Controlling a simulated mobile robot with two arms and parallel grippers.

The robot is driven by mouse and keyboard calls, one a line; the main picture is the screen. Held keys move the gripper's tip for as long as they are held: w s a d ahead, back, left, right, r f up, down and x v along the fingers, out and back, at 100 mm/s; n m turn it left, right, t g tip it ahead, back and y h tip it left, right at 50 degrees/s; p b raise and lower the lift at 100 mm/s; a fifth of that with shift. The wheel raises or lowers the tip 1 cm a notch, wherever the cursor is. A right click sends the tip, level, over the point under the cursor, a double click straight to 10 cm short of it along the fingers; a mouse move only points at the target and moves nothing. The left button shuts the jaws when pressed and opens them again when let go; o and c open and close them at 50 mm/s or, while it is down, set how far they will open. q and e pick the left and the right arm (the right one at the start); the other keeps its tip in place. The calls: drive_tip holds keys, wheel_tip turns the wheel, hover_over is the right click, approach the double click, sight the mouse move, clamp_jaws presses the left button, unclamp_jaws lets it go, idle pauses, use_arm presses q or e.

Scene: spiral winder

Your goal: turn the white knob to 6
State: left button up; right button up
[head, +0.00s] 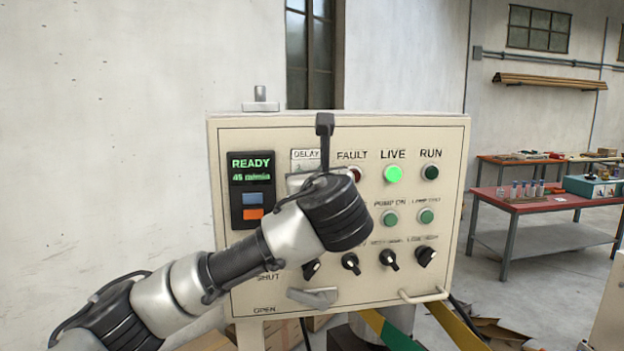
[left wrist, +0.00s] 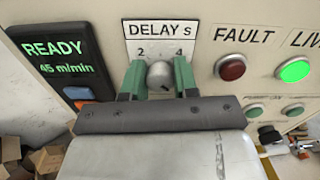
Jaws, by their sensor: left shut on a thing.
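The pale knob (left wrist: 159,75) sits under the "DELAY s" plate (left wrist: 160,30) in the left wrist view. The marks 2 and 4 show above it; the rest of its scale is hidden, and I cannot make out where its pointer stands. My left gripper (left wrist: 158,82) is shut on the knob, with one green finger on each side. In the head view, my left wrist covers the knob, and only the top of the DELAY plate (head: 306,155) shows. My right gripper is in neither view.
The panel (head: 240,125) carries a READY display (head: 251,170), a red FAULT lamp (left wrist: 231,67), a lit green LIVE lamp (head: 393,174), a RUN lamp (head: 430,172) and a row of black knobs (head: 389,259) below. A handle (head: 424,295) sticks out at the lower right.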

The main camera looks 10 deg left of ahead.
use_arm(q)
drive_tip(key=shift+f, duration=0.25)
drive_tip(key=o, duration=0.9)
drive_tip(key=shift+w+r, duration=0.1)
drive_tip(key=b+v, duration=0.5)
drive_tip(key=v, duration=0.5)
drive_tip(key=shift+s+d+b, duration=0.15)
drive_tip(key=shift+s+b, duration=0.25)
